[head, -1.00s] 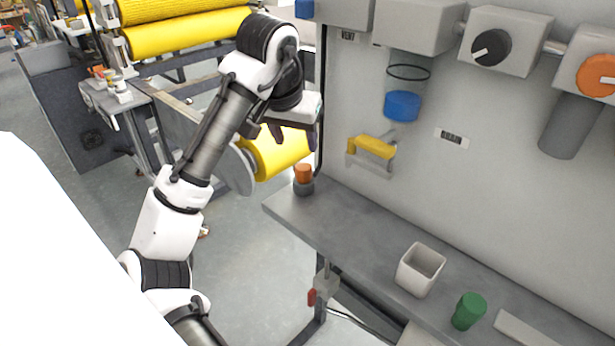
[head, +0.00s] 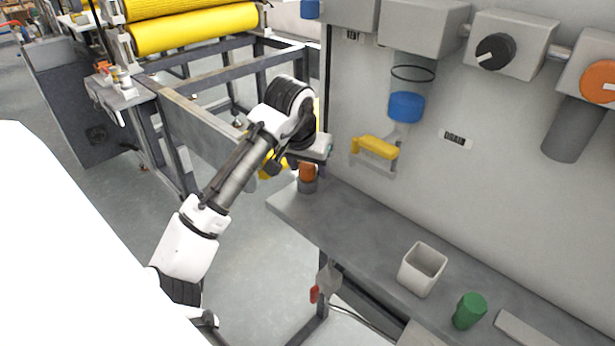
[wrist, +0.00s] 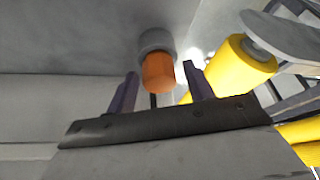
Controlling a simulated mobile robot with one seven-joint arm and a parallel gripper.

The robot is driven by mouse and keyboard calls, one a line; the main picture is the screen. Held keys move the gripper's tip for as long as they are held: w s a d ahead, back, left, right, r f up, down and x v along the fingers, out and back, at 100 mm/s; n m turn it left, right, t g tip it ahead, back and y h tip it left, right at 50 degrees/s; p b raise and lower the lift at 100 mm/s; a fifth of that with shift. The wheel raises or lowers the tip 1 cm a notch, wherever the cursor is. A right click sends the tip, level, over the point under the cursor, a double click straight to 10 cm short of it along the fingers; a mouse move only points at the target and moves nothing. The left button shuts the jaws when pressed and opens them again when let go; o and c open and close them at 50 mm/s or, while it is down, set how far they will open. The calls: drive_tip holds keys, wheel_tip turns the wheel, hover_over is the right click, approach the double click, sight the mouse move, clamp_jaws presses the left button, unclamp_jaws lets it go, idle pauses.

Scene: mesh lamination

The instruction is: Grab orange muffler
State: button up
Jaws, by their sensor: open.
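The orange muffler (head: 307,172) stands upright on a grey base at the far left end of the grey shelf (head: 345,216). In the wrist view the orange muffler (wrist: 158,72) shows between my two fingers, with its grey base (wrist: 156,42) beyond it. My gripper (wrist: 160,88) is open and empty, its fingers on either side of the muffler in that view.
A white square cup (head: 421,270) and a green cylinder (head: 469,311) stand farther right on the shelf. A grey panel with a yellow handle (head: 376,147) and a blue cup (head: 406,107) rises behind. A yellow roller (wrist: 240,65) is beside the muffler in the wrist view.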

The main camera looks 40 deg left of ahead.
drive_tip(key=shift+c, duration=0.2)
drive_tip(key=c, duration=1)
drive_tip(key=shift+r, duration=0.1)
drive_tip(key=shift+c, duration=0.2)
